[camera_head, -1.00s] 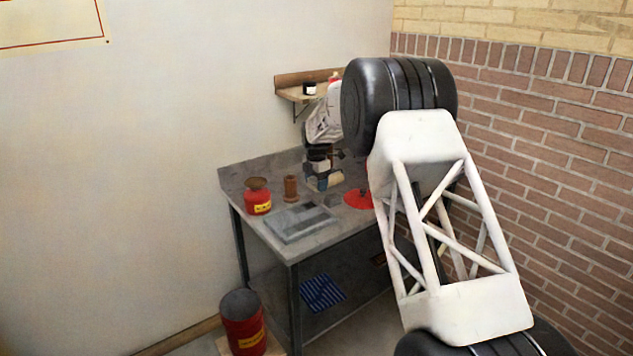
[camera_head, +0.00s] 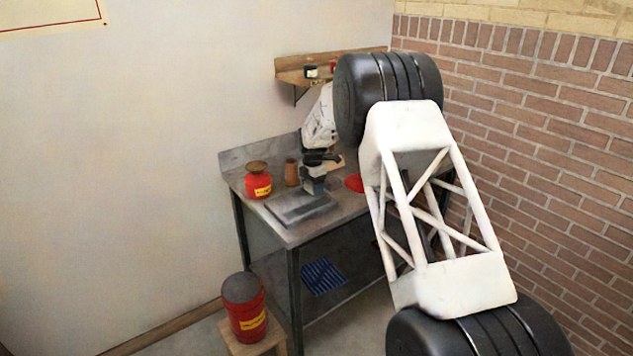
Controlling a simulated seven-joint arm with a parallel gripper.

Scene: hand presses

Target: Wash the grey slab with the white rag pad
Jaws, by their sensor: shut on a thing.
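The grey slab (camera_head: 288,212) lies flat near the front of the grey workbench. My gripper (camera_head: 315,172) points down over the slab's back right part. It is shut on a small block-like pad, which I take to be the white rag pad (camera_head: 313,186); it looks grey-blue in shadow here. The pad is at or just above the slab's back right part; I cannot tell whether it touches. The fingers are small and dark, and their grip is partly hidden.
On the bench (camera_head: 335,222), a red can (camera_head: 257,184) and a brown cylinder (camera_head: 291,173) stand left of my gripper. A red disc (camera_head: 354,183) lies to the right, partly behind my arm. A wall shelf (camera_head: 293,77) is behind. A red drum (camera_head: 244,308) stands at the front left.

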